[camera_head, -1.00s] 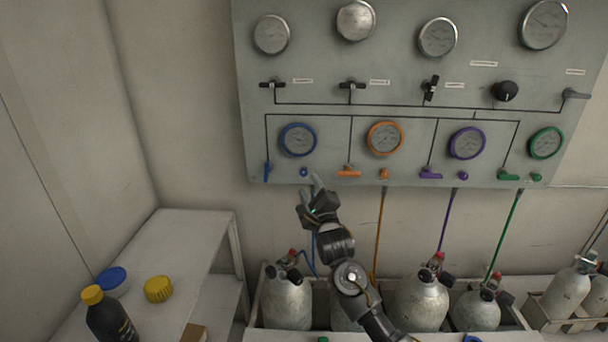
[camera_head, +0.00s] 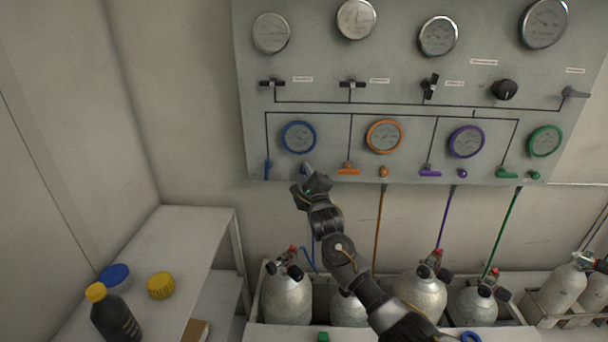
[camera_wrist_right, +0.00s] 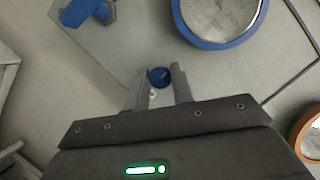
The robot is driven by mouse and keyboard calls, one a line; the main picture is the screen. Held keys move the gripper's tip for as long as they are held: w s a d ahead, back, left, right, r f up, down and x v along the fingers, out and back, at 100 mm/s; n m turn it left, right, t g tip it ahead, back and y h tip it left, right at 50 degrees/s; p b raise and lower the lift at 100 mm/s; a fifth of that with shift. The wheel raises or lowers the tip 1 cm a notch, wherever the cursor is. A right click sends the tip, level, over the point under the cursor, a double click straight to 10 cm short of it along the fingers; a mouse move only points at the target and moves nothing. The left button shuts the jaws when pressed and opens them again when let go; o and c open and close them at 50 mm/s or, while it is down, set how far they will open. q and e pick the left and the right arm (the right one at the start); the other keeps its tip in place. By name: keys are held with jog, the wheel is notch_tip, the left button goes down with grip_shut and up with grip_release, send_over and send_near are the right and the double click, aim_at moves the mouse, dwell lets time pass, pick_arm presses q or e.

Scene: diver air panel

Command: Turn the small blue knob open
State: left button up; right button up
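The small blue knob (camera_wrist_right: 160,77) shows in the right wrist view, on the panel just below the blue-rimmed gauge. In the head view my right gripper covers it. My right gripper (camera_head: 306,172) is at the panel's lower edge below the blue gauge (camera_head: 298,138). In the right wrist view its two fingers (camera_wrist_right: 161,88) are apart, with the knob in line with the gap at their tips. I cannot tell whether they touch it. My left gripper is not in view.
A blue lever handle (camera_head: 267,170) sits left of the knob, and an orange lever (camera_head: 348,171) and orange knob (camera_head: 383,172) sit right. Gas cylinders (camera_head: 287,300) stand below the panel (camera_head: 420,80). A shelf (camera_head: 190,235) with a dark bottle (camera_head: 115,318) is at left.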

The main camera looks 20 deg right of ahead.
jog(key=shift+c, duration=1.3)
